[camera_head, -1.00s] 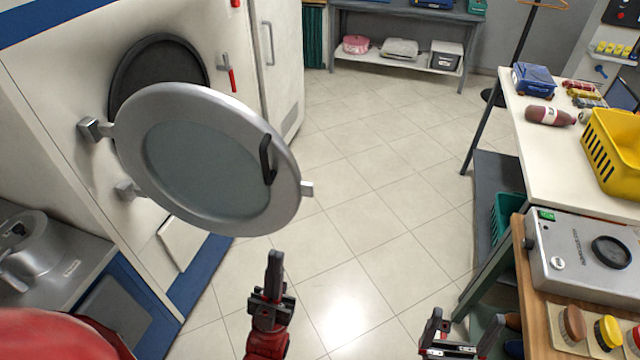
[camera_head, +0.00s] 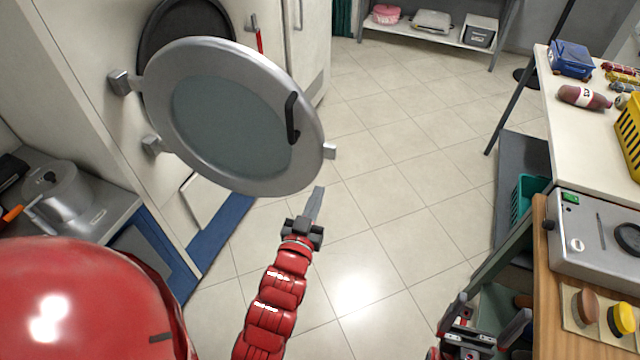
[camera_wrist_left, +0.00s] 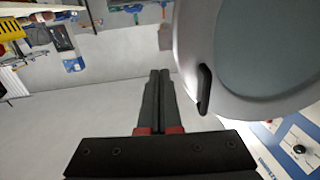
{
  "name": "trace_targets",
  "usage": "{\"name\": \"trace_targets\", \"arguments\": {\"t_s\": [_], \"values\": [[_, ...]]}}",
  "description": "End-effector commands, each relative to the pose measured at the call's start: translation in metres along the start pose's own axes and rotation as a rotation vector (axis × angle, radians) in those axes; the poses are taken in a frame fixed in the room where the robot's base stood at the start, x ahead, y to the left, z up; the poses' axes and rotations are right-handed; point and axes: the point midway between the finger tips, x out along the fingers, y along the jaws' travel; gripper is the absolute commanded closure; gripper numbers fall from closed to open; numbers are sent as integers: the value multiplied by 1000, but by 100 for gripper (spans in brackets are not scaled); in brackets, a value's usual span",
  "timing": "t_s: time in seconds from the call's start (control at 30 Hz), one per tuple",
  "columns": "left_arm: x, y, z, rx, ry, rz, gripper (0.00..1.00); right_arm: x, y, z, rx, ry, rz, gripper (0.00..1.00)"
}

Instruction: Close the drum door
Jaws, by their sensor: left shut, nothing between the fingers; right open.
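The round drum door (camera_head: 170,135) stands open, swung out on its left hinges from the dark drum opening (camera_head: 185,25) in the white machine. It has a grey rim, a tinted glass pane and a black handle (camera_head: 292,118) near its right side. My left gripper (camera_head: 318,190) is shut and empty, just below the door's lower right rim and apart from it. In the left wrist view the shut fingers (camera_wrist_left: 159,75) point beside the door (camera_wrist_left: 190,50), with the handle (camera_wrist_left: 204,88) to their right. My right gripper (camera_head: 490,318) is open at the bottom right, far from the door.
A counter with a metal pot (camera_head: 65,195) is at the left. A white table (camera_head: 550,110) and a wooden bench with a grey device (camera_head: 590,240) stand at the right. The tiled floor (camera_head: 400,170) between them is clear.

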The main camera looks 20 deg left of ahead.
Motion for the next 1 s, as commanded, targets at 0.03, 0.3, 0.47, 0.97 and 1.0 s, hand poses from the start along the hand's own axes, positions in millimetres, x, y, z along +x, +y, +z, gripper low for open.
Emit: {"name": "trace_targets", "arguments": {"t_s": [0.03,0.3,0.47,0.97,1.0], "values": [[9,-1,-1,1,4,-2,100,-2,0,0,0,0,0,0],[66,0,-6,1,2,-1,100,30,2,-5,0,0,0,0],[93,-1,-5,0,-2,-2,100,43,2,-7,0,0,0,0],[121,0,-1,0,4,-1,100,55,3,-9,0,0,0,0],[121,0,-1,0,4,-1,100,55,3,-9,0,0,0,0]]}}
